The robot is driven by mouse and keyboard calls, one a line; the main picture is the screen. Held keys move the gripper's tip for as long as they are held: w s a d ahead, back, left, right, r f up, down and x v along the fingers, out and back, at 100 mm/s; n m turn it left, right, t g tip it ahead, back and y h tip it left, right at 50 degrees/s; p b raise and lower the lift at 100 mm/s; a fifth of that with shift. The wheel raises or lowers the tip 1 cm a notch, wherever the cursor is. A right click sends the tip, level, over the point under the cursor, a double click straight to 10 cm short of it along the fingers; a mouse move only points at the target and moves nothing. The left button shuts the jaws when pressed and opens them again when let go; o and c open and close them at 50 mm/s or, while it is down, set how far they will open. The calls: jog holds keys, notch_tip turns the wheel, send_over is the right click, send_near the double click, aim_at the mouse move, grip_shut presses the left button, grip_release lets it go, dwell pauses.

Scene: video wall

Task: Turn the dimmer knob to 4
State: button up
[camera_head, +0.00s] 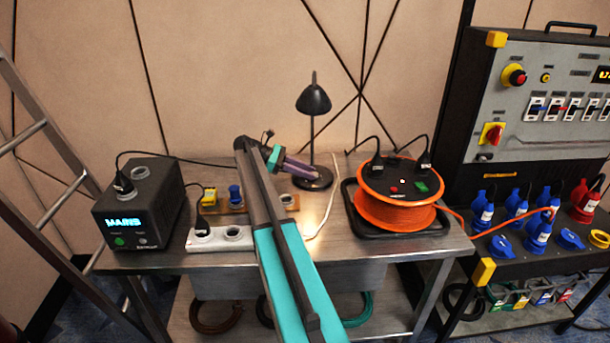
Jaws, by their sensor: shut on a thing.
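My gripper (316,175) reaches in from the left over the base of a black desk lamp (313,101). Its purple-grey jaws point right and slightly down, with their tips at the lamp's round base (317,185). They are shut on what seems to be the dimmer knob there. The knob itself is hidden by the jaws, and no scale or number can be read. The lamp stands upright at the back of the metal table. Light falls on the tabletop in front of it.
A black power unit (140,212) and a white socket strip (218,239) are on the table's left. A wooden board (285,199) lies partly behind my arm. An orange cable reel (398,203) stands right of the lamp. A control panel cabinet (538,100) stands farther right; a ladder (45,160) leans left.

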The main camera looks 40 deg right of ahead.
jog(key=shift+s+d, duration=0.15)
jog(key=o, duration=1)
jog(key=shift+o, duration=0.2)
